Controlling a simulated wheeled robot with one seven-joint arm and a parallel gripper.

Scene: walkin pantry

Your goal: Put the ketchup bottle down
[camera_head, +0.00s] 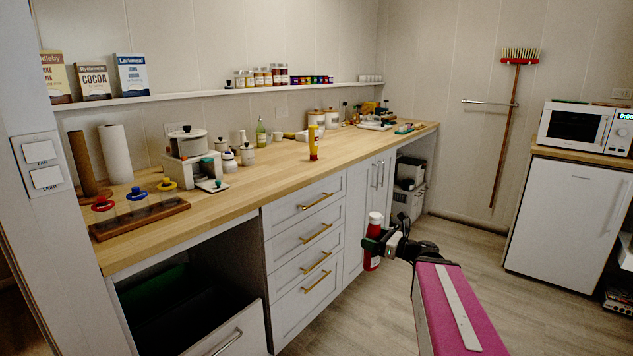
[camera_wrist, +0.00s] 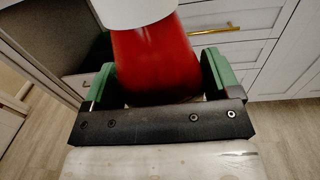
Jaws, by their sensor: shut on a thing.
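The ketchup bottle (camera_head: 373,243) is red with a white cap and hangs roughly upright in the air in front of the cabinet doors. My gripper (camera_head: 378,245) is shut on it, below the level of the worktop. In the wrist view the red bottle (camera_wrist: 155,60) fills the space between the green finger pads of my gripper (camera_wrist: 158,85). The bottle's lower end is hidden there. The wooden worktop (camera_head: 270,178) runs along the wall behind it.
Lidded jars (camera_head: 247,154), a paper towel roll (camera_head: 115,153) and a wooden rack (camera_head: 138,218) stand to the left. The worktop right of the yellow bottle has free room. An open drawer (camera_head: 228,335) juts out at lower left.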

